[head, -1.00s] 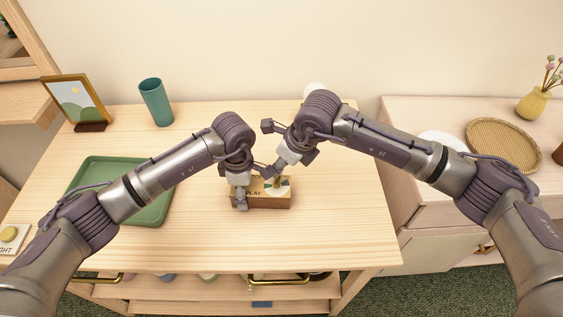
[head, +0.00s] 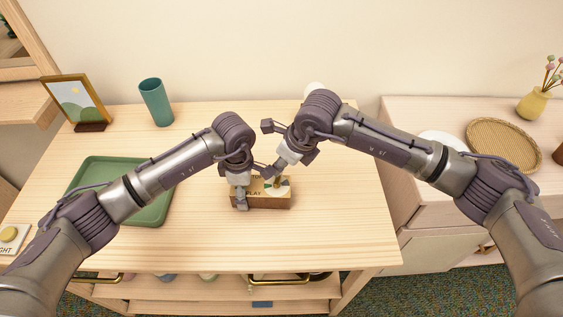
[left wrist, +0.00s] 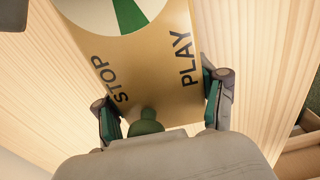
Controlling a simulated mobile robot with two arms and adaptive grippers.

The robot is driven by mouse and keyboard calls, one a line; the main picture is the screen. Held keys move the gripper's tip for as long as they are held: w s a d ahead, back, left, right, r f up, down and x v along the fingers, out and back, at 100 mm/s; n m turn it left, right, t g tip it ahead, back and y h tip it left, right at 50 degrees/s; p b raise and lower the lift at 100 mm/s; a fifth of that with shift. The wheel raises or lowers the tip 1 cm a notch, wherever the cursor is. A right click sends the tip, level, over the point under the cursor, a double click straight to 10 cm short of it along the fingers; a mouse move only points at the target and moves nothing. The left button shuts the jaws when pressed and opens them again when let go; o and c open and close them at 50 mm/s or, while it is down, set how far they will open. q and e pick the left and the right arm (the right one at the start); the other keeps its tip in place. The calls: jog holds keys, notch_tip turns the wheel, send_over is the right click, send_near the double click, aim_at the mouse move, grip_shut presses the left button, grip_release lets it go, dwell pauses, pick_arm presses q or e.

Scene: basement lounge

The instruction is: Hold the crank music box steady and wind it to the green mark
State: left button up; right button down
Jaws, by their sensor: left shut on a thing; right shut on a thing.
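The crank music box (head: 265,202) is a small wooden box on the table, its tan top marked STOP and PLAY. In the left wrist view its top (left wrist: 147,75) carries a white dial with a green wedge (left wrist: 130,14) and a green knob (left wrist: 147,124). My left gripper (head: 240,197) is shut on the box's left end; in the left wrist view its fingers (left wrist: 163,110) press opposite sides. My right gripper (head: 272,177) is over the dial, shut on the crank, which its fingers mostly hide.
A green tray (head: 150,211) lies on the table (head: 340,225) to the left, partly under my left arm. A teal cup (head: 156,103) and a picture frame (head: 75,100) stand behind. The table right of the box is clear. A side cabinet (head: 410,112) holds a woven tray (head: 503,145).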

jog(key=shift+a+n, duration=0.1)
jog(key=shift+n, duration=0.2)
jog(key=n+g, duration=0.1)
jog(key=n, duration=0.1)
jog(key=a+n+g, duration=0.1)
jog(key=n, duration=0.2)
jog(key=shift+w+a+n+y, duration=0.15)
jog(key=shift+n+y, duration=0.15)
jog(key=shift+y, duration=0.1)
jog(key=n+g, duration=0.1)
jog(key=n, duration=0.1)
jog(key=a+n+g, duration=0.1)
jog(key=n, duration=0.2)
jog(key=shift+s, duration=0.2)
jog(key=n, duration=0.1)
jog(key=n+g, duration=0.1)
jog(key=n+h, duration=0.1)
jog(key=n, duration=0.1)
jog(key=shift+s+a, duration=0.25)
jog(key=shift+a, duration=0.15)
jog(key=shift+s+a+n+g+h, duration=0.1)
jog(key=shift+s+n+g+h, duration=0.2)
jog(key=shift+n, duration=0.7)
jog(key=shift+s+a+n+g+h, duration=0.1)
jog(key=shift+n+g+h, duration=0.3)
jog(key=shift+n, duration=0.6)
jog(key=c, duration=1.2)
grip_release()
